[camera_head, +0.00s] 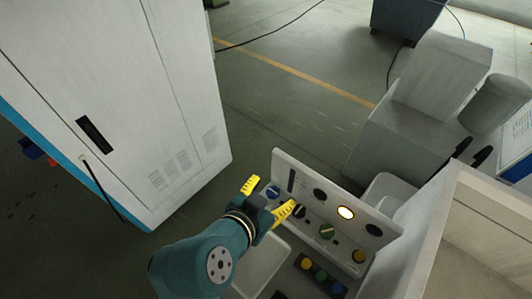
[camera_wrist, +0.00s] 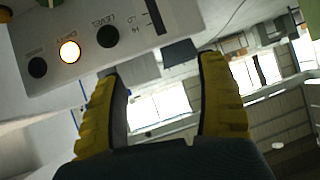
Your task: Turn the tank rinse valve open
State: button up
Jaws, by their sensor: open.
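A pale control panel (camera_head: 290,168) stands at the centre of the head view, with several knobs and a lit round lamp (camera_head: 346,213). I cannot tell which control is the tank rinse valve.
A tall white cabinet (camera_head: 120,100) stands left of my arm. Grey machine blocks (camera_head: 430,100) and a pale box wall (camera_head: 440,240) are on the right. Coloured buttons (camera_head: 320,275) sit below the panel. Open floor (camera_head: 290,100) lies behind it.

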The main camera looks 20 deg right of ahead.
notch_tip(320, 180, up, 8)
jog(key=w+n+t+y+p, duration=0.1)
jog(key=w+n+t+p, duration=0.1)
jog(key=t+p, duration=0.1)
jog(key=shift+a+f, duration=0.2)
jog(key=shift+f, duration=0.05)
